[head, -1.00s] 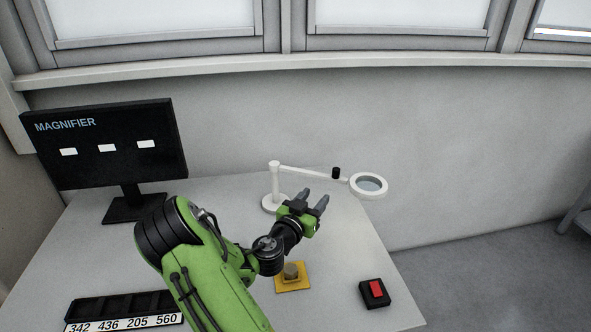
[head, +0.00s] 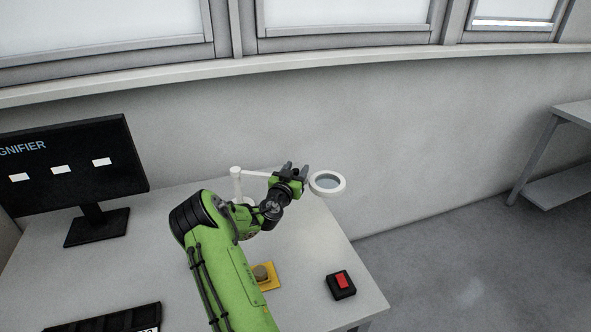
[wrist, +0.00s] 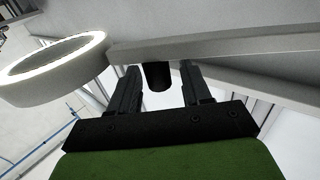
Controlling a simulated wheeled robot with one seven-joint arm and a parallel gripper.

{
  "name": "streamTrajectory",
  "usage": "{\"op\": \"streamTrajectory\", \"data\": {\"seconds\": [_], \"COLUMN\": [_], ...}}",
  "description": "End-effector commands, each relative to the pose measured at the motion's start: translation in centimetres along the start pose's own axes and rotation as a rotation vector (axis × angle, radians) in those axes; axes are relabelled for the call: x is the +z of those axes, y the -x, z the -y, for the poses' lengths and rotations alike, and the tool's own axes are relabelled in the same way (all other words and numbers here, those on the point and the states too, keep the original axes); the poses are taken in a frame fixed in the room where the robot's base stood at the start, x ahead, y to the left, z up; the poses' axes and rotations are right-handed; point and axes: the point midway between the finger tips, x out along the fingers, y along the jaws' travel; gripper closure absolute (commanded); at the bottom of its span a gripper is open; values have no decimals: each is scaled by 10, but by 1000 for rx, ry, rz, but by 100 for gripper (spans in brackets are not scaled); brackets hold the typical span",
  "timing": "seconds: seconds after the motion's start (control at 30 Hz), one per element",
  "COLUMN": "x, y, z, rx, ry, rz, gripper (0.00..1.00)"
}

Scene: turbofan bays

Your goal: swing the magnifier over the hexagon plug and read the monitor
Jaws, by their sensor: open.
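The magnifier's white ring with its lens (head: 327,183) hangs at the right end of a jointed arm on a white post (head: 236,184). The ring also fills the upper left of the wrist view (wrist: 50,88). My gripper (head: 296,168) is open at the arm's outer end, left of the ring. In the wrist view, the black knob (wrist: 157,77) under the arm shows between my open fingers. A tan plug (head: 261,272) sits on a yellow plate (head: 272,283), partly behind my arm; its shape is too small to tell. The monitor (head: 75,185) shows "GNIFIER", cut off, and three blank white boxes.
A black box with a red button (head: 341,284) stands at the table's right edge. A dark tray (head: 105,320) is cut off at the front left. A grey shelf (head: 560,185) stands far right, past open floor. A wall and windows close the back.

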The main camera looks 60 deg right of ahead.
Motion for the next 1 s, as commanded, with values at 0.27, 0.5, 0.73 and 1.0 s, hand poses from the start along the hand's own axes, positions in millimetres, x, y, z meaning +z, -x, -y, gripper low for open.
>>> {"op": "streamTrajectory", "data": {"seconds": [0.27,0.5,0.73,1.0], "x": [0,0,1,5], "y": [1,1,2,20], "z": [0,0,0,2], "rx": [0,0,5,83], "ry": [0,-1,-1,-4], "rz": [0,0,-1,-2], "gripper": [75,100,100,100]}}
